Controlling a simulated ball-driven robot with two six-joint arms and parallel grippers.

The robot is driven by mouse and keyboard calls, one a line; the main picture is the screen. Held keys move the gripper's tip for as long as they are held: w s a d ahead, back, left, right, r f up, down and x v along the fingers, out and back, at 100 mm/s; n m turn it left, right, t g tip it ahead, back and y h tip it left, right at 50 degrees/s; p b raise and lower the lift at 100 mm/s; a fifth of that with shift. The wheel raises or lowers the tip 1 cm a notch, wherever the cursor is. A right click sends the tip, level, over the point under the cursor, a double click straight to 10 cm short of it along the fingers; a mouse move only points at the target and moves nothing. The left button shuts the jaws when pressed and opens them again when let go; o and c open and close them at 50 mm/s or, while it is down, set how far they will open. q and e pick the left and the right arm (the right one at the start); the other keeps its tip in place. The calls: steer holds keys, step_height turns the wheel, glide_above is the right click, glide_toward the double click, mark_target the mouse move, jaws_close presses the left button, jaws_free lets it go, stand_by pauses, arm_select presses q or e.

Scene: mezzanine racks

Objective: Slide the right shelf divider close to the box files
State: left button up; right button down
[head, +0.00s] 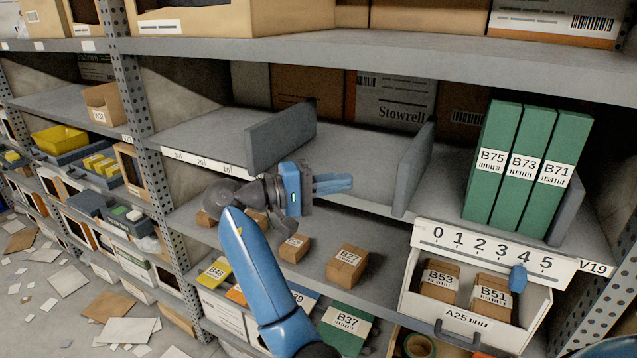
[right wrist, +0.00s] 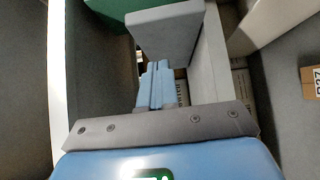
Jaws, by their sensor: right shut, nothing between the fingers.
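Three green box files (head: 515,165), labelled B75, B73 and B71, stand side by side on the middle shelf at the right. A grey upright divider (head: 413,168) stands to their left with a gap between. A second grey divider (head: 280,136) stands further left. Another grey panel (head: 568,208) shows just right of B71. My right gripper (head: 350,183) is shut and empty, its fingers pointing right toward the nearer divider, left of it. In the right wrist view the shut fingers (right wrist: 155,85) are just before a grey divider (right wrist: 168,32); contact cannot be told. My left gripper is not in view.
The shelf between the two left dividers is bare. A white bin (head: 470,318) with cartons hangs below, under a scale board (head: 500,258). Small cartons, including B27 (head: 347,263), stand on the lower shelf. A perforated post (head: 140,120) is at the left.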

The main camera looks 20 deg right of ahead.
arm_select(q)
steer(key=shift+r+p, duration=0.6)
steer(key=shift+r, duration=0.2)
arm_select(e)
steer(key=s+d, duration=0.3)
steer(key=d, duration=0.3)
steer(key=shift+s+d, duration=0.25)
